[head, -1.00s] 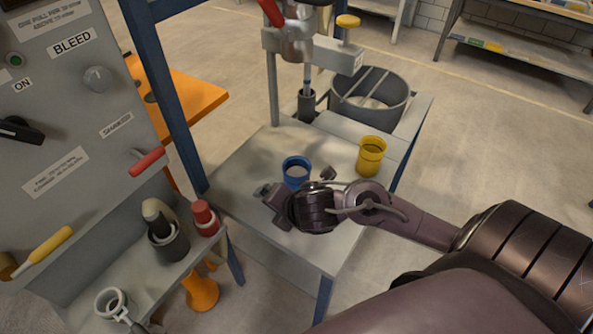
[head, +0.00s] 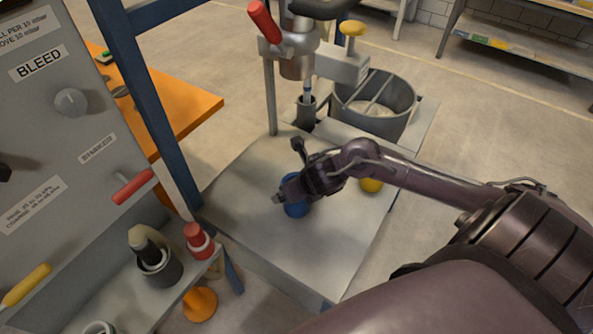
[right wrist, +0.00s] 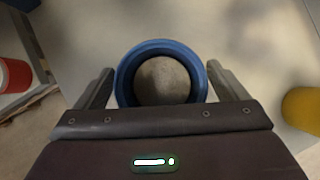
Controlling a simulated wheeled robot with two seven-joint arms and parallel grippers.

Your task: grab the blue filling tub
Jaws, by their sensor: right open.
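The blue filling tub (head: 296,210) stands on the grey table, mostly hidden under my right gripper in the head view. In the right wrist view the tub (right wrist: 161,75) is seen from above, a round blue rim with grey-beige material inside. My right gripper (right wrist: 160,90) is open, with one finger on each side of the tub. The fingers look close to the rim, and I cannot tell whether they touch it. In the head view my right gripper (head: 288,174) is over the tub. My left gripper is not in view.
A yellow tub (head: 371,185) stands on the table behind my right arm. A press with a red handle (head: 264,22) and a grey drum (head: 376,105) are at the back. A control panel (head: 60,130) and a small shelf with a red-capped item (head: 198,240) are at left.

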